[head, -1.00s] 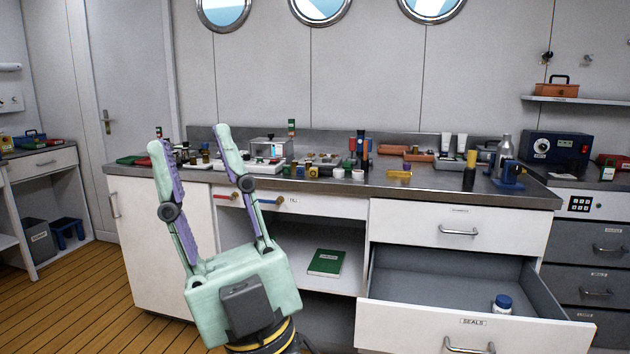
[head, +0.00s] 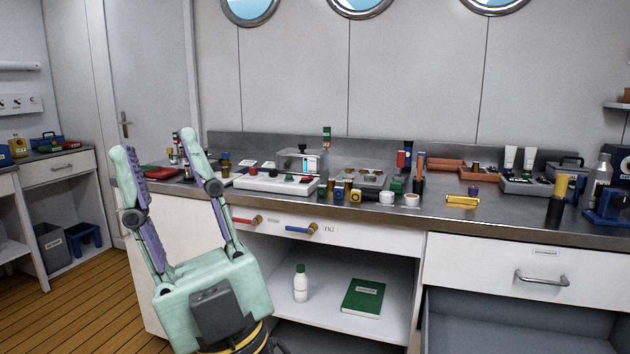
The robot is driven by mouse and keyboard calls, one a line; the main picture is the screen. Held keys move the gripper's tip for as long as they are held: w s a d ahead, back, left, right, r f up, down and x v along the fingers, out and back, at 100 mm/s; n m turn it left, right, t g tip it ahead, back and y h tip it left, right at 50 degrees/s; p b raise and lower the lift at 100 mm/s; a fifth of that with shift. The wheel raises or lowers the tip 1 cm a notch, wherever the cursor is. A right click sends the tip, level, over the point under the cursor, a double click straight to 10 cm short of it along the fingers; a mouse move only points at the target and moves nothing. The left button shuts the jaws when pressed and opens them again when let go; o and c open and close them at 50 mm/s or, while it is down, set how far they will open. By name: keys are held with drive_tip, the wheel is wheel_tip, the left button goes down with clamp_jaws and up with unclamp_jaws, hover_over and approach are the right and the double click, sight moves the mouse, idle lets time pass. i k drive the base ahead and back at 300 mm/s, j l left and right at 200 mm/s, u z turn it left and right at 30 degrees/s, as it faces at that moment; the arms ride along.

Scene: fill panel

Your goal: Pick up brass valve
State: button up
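My gripper (head: 155,142) is open and empty, its two fingers pointing up and well apart, in front of the left part of the workbench. I cannot tell for sure which piece is the brass valve. Small brass-coloured parts lie in a grey tray (head: 345,185) at the middle of the counter. The gripper is apart from all of these.
The steel counter (head: 500,214) carries many small items, including a white tray (head: 262,186), a yellow block (head: 462,201) and a dark cylinder (head: 556,208). Below, an open shelf holds a white bottle (head: 300,284) and a green book (head: 363,298). An open drawer (head: 480,320) juts out at lower right.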

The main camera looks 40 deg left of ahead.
sight(475, 167)
drive_tip(key=i+j+u, duration=0.25)
drive_tip(key=i+j, duration=0.25)
drive_tip(key=i+j+u, duration=0.25)
drive_tip(key=i+j, duration=0.3)
drive_tip(key=i+j+u, duration=0.25)
drive_tip(key=i, duration=0.3)
drive_tip(key=j, duration=0.1)
